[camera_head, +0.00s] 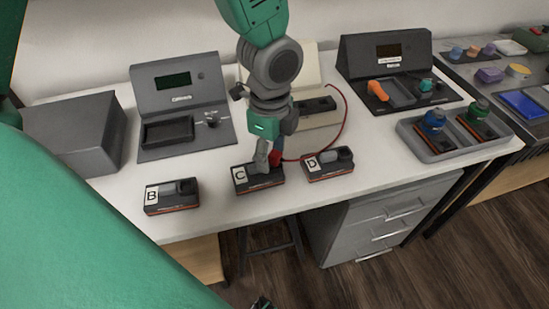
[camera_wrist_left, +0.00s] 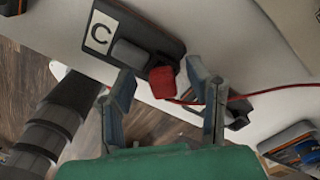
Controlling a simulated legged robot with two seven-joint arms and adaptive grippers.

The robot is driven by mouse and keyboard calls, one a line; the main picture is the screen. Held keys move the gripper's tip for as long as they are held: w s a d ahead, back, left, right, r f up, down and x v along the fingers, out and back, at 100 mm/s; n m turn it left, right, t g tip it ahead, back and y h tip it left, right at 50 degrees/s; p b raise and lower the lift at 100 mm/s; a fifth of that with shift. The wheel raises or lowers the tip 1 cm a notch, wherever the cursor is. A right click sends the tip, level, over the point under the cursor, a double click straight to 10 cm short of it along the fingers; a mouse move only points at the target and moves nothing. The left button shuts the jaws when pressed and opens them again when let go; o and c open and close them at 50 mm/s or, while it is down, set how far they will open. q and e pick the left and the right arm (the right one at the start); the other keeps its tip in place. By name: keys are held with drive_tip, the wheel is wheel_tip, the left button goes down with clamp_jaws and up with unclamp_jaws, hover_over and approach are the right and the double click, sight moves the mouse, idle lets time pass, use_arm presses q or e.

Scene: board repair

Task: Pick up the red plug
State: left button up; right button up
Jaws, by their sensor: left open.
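The red plug (camera_head: 276,157) is at the right end of the dark module labelled C (camera_head: 243,184), in line with a grey cylindrical part. In the left wrist view the red plug (camera_wrist_left: 162,82) shows between my two fingers, with a gap on each side. My left gripper (camera_head: 268,161) is open and points down over module C. A red cable (camera_head: 344,125) runs from the plug to the right and up to a cream device (camera_head: 310,121).
Module B (camera_head: 172,202) sits left of C and module D (camera_head: 334,168) sits close on the right. Behind stand a grey box (camera_head: 75,135) and a dark tester (camera_head: 180,85). A grey tray (camera_head: 432,153) holds modules at the right. The white table's front edge is near.

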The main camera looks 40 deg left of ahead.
use_arm(q)
drive_tip(key=c, duration=0.4)
clamp_jaws()
drive_tip(key=shift+s+a, duration=0.1)
drive_tip(key=shift+a, duration=0.35)
wheel_tip(320, 180, up, 10)
drive_tip(key=p, duration=0.3)
drive_tip(key=shift+d, duration=0.15)
